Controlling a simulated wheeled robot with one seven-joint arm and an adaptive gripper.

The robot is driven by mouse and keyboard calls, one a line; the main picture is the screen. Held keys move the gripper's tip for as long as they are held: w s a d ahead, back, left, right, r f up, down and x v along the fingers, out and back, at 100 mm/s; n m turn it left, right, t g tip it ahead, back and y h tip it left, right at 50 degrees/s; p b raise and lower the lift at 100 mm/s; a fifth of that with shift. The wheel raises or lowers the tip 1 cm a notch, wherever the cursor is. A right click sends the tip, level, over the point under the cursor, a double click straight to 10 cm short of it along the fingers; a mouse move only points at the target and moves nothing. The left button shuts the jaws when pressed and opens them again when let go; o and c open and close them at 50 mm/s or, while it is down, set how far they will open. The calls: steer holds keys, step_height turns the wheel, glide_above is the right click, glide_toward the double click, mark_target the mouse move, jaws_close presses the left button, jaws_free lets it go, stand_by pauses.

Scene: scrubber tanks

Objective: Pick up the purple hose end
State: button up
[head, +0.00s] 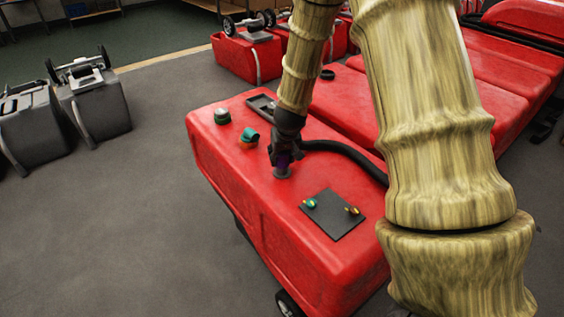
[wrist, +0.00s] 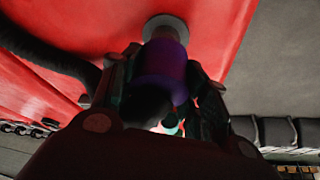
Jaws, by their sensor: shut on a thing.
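The purple hose end (wrist: 163,68) is between the two fingers of my gripper (wrist: 160,95) in the wrist view, and the fingers are shut on it. Its far end meets a round grey fitting (wrist: 166,25) on the red tank (wrist: 225,30); I cannot tell whether it is still seated there. In the head view my gripper (head: 285,158) is low over the top of the red tank (head: 230,170), just above the grey fitting (head: 282,172). Only a little purple shows there between the fingers. A black hose (head: 345,150) runs from near the gripper to the right.
A dark mat (head: 333,222) with small yellow and teal pieces lies on the tank top at front right. Grey tanks (head: 95,105) stand on the floor at left.

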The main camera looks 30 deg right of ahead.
steer(key=s+a, duration=0.2)
steer(key=s, duration=0.2)
steer(key=s+a+b, duration=0.1)
steer(key=s+a, duration=0.2)
steer(key=s, duration=0.1)
steer(key=s+a+r+b, duration=0.1)
steer(key=s+a, duration=0.2)
steer(key=s, duration=0.2)
steer(key=shift+a, duration=0.1)
steer(key=shift+s+a+r, duration=0.1)
steer(key=shift+s+r, duration=0.1)
steer(key=shift+r, duration=0.1)
steer(key=shift+r+p, duration=1.25)
steer(key=shift+p, duration=0.4)
steer(key=w+d+p, duration=0.2)
steer(key=w+d, duration=0.2)
steer(key=d, duration=0.6)
steer(key=w+d+p, duration=0.2)
steer(key=w+d, duration=0.2)
steer(key=d, duration=0.5)
steer(key=w+d+p, duration=0.2)
steer(key=w+d, duration=0.3)
steer(key=d, duration=0.5)
steer(key=shift+d, duration=0.35)
stand_by(1.0)
steer(key=shift+w, duration=0.1)
